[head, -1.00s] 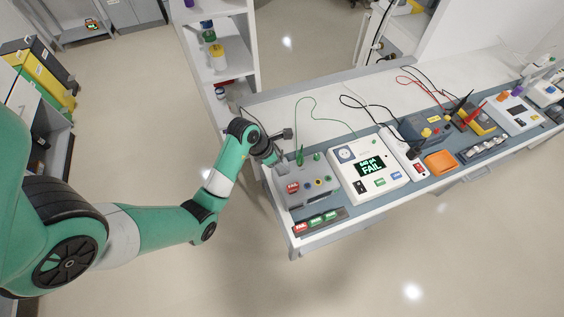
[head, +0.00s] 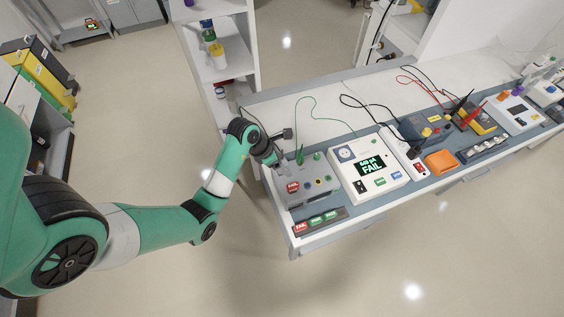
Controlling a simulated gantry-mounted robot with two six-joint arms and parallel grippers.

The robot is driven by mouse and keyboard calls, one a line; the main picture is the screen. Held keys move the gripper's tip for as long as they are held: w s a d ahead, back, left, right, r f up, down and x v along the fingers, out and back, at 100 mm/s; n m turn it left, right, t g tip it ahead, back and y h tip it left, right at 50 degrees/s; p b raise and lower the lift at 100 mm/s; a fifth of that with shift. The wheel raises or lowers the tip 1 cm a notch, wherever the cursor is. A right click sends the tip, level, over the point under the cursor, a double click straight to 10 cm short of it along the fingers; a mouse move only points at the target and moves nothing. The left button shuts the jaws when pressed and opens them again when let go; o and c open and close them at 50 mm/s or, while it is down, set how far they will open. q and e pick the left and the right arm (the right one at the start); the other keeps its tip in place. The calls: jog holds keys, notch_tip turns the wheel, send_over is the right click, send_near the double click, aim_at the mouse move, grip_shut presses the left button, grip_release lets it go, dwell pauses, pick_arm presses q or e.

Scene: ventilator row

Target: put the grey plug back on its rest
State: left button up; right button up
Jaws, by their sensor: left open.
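My left gripper (head: 281,164) is at the left end of the bench, at the back left corner of a grey test box (head: 308,192). It is open; its fingertips are small and partly hidden against the box. I cannot make out the grey plug or its rest for certain; they may be hidden by the gripper or too small to tell. A green clip (head: 300,156) with a green lead stands upright at the box's back edge, just right of the gripper. My right gripper is not in view.
Right of the box stands a white tester (head: 369,183) reading FAIL, then a power strip (head: 407,150), an orange tray (head: 440,161) and meters with leads. A strip of red and green labels (head: 318,220) lies in front. A white shelf (head: 220,60) stands behind. The bench's back strip is mostly clear.

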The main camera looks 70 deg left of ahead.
pick_arm(q)
jog(key=p+v, duration=0.5)
jog(key=v, duration=0.6)
jog(key=shift+r, duration=0.25)
jog(key=shift+s, duration=0.1)
